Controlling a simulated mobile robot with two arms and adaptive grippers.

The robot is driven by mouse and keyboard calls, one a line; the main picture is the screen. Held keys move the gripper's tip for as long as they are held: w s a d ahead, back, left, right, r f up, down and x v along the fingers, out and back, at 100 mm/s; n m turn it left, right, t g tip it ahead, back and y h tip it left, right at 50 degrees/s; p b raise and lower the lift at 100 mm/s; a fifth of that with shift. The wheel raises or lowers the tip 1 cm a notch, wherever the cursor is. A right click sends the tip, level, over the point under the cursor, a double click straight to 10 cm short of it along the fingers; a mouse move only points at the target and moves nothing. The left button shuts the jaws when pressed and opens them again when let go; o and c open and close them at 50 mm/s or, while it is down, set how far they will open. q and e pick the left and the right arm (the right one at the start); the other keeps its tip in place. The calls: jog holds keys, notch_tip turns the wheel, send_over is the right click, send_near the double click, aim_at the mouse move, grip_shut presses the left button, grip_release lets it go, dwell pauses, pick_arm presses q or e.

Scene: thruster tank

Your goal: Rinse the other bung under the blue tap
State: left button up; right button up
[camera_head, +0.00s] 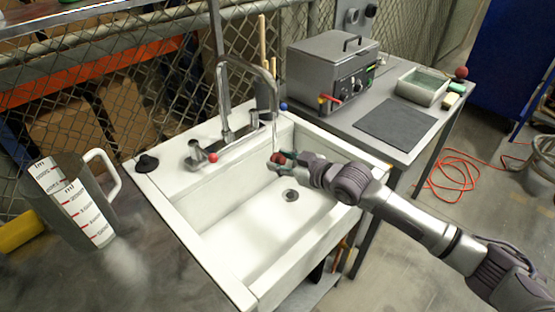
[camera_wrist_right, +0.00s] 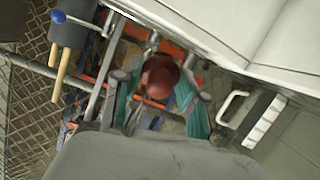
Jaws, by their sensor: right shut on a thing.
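My right gripper (camera_head: 279,158) is over the sink basin, below the end of the spout. It is shut on a red bung (camera_head: 276,157). In the right wrist view the red bung (camera_wrist_right: 160,76) sits between the two green-padded fingers of the right gripper (camera_wrist_right: 158,100). The blue tap (camera_head: 283,106) is a blue knob at the sink's back right. A faint pale streak like running water (camera_head: 274,130) comes down from the spout (camera_head: 268,76) to the bung. A black bung (camera_head: 147,162) stands on the sink's left rim. My left gripper is not in view.
A red tap knob (camera_head: 213,158) is left of the spout. A measuring jug (camera_head: 75,205) stands on the left bench. On the right bench are a grey machine (camera_head: 325,70), a dark mat (camera_head: 395,124) and a tray (camera_head: 422,86). The basin (camera_head: 240,215) is otherwise clear.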

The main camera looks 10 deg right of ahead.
dwell(0.4)
jog(key=shift+s+d+r+p, duration=0.15)
jog(key=shift+s+d+p, duration=0.15)
jog(key=shift+s+p, duration=0.15)
jog(key=p+v, duration=0.3)
jog(key=v, duration=0.2)
jog(key=p, duration=0.5)
send_near(284, 163)
jog(key=shift+s+d, duration=0.45)
jog(key=shift+s, duration=0.3)
jog(key=shift+s+d, duration=0.45)
jog(key=shift+s, duration=0.3)
